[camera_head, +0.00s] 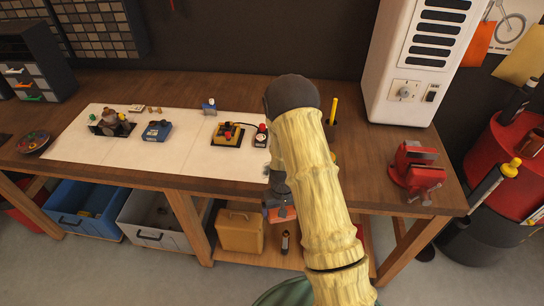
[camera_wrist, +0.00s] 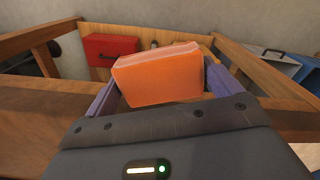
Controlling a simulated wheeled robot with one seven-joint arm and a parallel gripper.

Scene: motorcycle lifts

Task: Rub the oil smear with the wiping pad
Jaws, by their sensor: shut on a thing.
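The wiping pad, an orange block (camera_wrist: 158,76), sits between the purple fingers of my gripper (camera_wrist: 160,85) in the wrist view. My gripper is shut on it. In the head view, the gripper (camera_head: 279,197) is low, at the front edge of the wooden workbench (camera_head: 225,88), with the orange pad (camera_head: 283,214) below it, partly covered by my arm. I cannot make out an oil smear in either view. My arm hides part of the bench top right of the pale mat.
A pale mat (camera_head: 75,150) with small devices covers the bench's left and middle. A red vise (camera_head: 418,172) stands at the right end, and a white cabinet (camera_head: 420,60) at the back right. Bins and a tan case (camera_head: 240,230) sit below. A red box (camera_wrist: 110,47) shows in the wrist view.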

